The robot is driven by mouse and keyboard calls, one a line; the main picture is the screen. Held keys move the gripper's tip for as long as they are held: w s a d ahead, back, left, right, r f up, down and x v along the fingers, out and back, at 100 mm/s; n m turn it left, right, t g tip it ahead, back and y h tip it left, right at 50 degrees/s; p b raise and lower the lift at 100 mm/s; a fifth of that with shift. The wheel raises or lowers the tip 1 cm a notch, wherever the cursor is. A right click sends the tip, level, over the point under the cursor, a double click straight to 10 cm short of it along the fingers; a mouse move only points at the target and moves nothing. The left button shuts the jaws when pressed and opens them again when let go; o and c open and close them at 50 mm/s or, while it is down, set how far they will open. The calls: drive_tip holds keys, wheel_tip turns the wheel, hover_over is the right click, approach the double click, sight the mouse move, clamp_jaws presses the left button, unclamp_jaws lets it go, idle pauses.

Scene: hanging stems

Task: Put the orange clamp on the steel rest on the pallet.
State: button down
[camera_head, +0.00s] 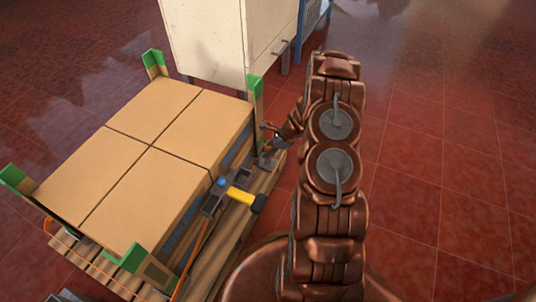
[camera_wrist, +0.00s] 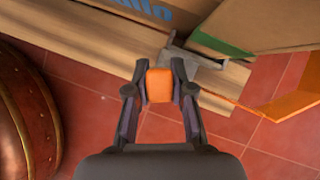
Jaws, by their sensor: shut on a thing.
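My gripper (camera_wrist: 160,75) is shut on the orange clamp (camera_wrist: 160,87), which shows as a small orange block between the two fingertips in the wrist view. In the head view my gripper (camera_head: 275,137) is at the pallet's right corner, and the clamp is too small there to make out clearly. The grey steel rest (camera_wrist: 195,60) lies on the wooden pallet (camera_wrist: 120,38), just beyond the fingertips. In the head view the rest (camera_head: 266,160) is beside the cartons on the pallet (camera_head: 213,248). I cannot tell whether the clamp touches the rest.
Brown cartons (camera_head: 150,150) with green corner guards (camera_head: 256,100) fill the pallet. A grey tool with a yellow handle (camera_head: 241,196) sits at the cartons' near side. An orange strap (camera_wrist: 288,104) runs nearby. A white cabinet (camera_head: 215,40) stands behind. Red tiled floor is clear at right.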

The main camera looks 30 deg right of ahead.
drive_tip(key=shift+w+d+f, duration=0.15)
drive_tip(key=shift+w+d, duration=0.4)
drive_tip(key=shift+w, duration=0.25)
drive_tip(key=shift+w+f+b, duration=0.1)
drive_tip(key=shift+f+b, duration=0.15)
drive_tip(key=shift+b, duration=0.1)
wheel_tip(320, 180, down, 3)
drive_tip(key=shift+b, duration=0.75)
drive_tip(key=c, duration=1)
unclamp_jaws()
drive_tip(key=shift+f, duration=0.1)
